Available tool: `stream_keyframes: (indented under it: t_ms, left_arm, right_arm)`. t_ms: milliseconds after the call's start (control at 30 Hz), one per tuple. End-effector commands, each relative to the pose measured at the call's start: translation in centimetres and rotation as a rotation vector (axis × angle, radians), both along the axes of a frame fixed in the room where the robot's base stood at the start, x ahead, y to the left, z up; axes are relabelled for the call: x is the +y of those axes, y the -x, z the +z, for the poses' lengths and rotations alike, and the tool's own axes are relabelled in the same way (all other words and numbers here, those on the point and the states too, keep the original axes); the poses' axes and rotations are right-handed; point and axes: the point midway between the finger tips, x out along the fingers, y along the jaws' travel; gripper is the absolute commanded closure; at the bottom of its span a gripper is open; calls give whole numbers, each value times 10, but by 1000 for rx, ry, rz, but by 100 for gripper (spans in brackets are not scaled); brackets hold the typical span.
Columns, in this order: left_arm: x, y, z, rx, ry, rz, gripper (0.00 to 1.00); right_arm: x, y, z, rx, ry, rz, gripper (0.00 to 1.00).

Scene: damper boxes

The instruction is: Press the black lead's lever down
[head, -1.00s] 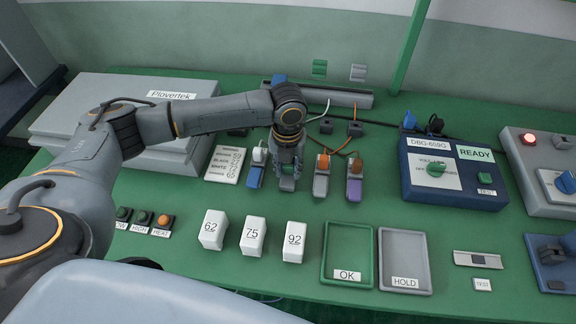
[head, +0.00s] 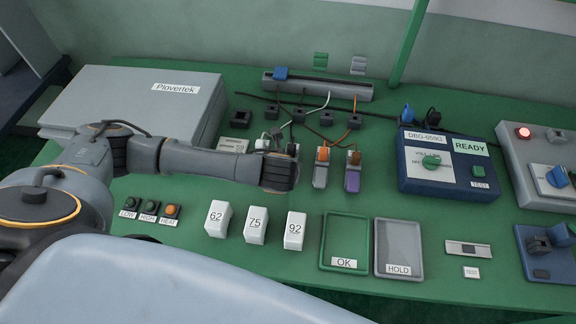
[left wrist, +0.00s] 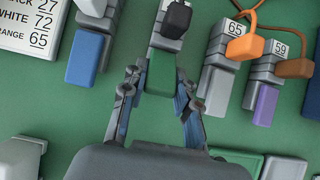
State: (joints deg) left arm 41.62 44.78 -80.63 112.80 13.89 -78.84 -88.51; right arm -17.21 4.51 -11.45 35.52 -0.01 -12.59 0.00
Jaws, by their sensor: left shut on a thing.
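In the left wrist view, the black lead's end (left wrist: 178,15) sits at the top of a grey terminal block. A green lever (left wrist: 161,73) projects from this block towards me. My left gripper (left wrist: 159,88) is shut on the green lever, one finger on each side. In the head view, my arm hides the gripper and this lever; the black lead (head: 291,131) shows behind the arm. My right gripper is not in view.
A block with a blue lever (left wrist: 85,58) stands close on the left. White blocks (head: 255,224) and a green tray (head: 345,240) stand nearer.

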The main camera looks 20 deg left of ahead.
Motion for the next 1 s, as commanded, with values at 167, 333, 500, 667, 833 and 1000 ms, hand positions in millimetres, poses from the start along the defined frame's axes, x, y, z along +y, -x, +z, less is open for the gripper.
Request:
stream_keyframes:
  t_ms: [167,333,500,667,833,1000]
  left_arm:
    - [0,0,0,-21,-6,1,100]
    - [0,0,0,-23,-7,1,100]
    - [0,-1,0,-22,-7,1,68]
    - [0,0,0,-22,-7,1,47]
    - [0,0,0,-21,-7,1,47]
    - [-1,3,4,-20,-6,0,47]
  right_arm:
    - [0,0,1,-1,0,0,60]
    - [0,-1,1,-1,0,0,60]
    - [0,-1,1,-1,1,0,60]
    - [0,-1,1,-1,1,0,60]
    - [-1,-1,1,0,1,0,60]
    - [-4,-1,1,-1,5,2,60]
